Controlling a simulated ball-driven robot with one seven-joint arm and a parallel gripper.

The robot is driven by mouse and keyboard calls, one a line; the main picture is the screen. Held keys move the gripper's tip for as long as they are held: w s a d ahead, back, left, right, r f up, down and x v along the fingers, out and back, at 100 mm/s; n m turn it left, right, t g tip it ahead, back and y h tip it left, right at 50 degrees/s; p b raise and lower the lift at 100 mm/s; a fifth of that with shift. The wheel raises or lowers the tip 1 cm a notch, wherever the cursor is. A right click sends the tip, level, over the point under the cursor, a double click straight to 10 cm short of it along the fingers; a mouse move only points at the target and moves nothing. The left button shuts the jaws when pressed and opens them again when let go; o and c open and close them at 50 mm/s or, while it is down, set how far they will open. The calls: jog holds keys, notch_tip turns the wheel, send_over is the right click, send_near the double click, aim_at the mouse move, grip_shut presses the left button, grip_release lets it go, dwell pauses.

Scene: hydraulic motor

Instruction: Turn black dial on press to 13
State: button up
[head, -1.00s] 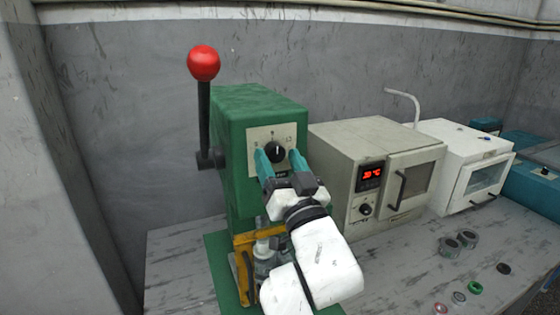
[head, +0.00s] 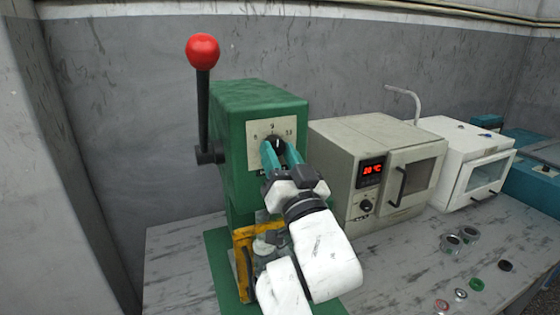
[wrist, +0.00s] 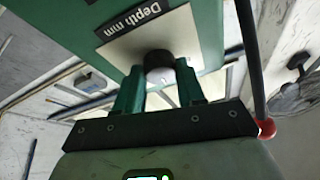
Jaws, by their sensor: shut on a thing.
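The green press (head: 240,120) stands on the bench with a pale dial plate (head: 258,127) on its front. The black dial (head: 273,139) sits in the middle of the plate, partly hidden by my fingers. Small numbers stand left, above and right of it; the right one looks like 13. The pointer's exact setting cannot be read. My gripper (head: 274,148) is shut on the dial, with one teal finger on each side. In the wrist view the dial (wrist: 159,62) sits between the fingertips, beside the "Depth mm" label.
The press's lever with a red ball (head: 203,51) rises at its left. A beige oven (head: 340,150) with a red display stands close to the right. A white oven (head: 465,150) is beyond it. Several small rings and caps (head: 476,285) lie on the bench front right.

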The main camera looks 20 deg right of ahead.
jog(key=shift+a+r+m+g+h+b, duration=0.1)
jog(key=shift+m+g+h+b, duration=0.7)
jog(key=shift+m+b, duration=1.7)
jog(key=shift+a+r+m+g+h+b, duration=0.15)
jog(key=shift+m+g+h+b, duration=0.25)
jog(key=shift+m+h+b, duration=1.35)
jog(key=shift+a+f+m+g+h+b, duration=0.1)
jog(key=shift+m+g+h+b, duration=0.35)
jog(key=shift+m+b, duration=2.75)
jog(key=shift+r+m+g, duration=0.1)
jog(key=shift+m+g, duration=0.15)
jog(key=o, duration=1)
jog(key=shift+o, duration=0.2)
jog(key=b+v, duration=0.1)
jog(key=v, duration=0.9)
jog(key=shift+s, duration=0.4)
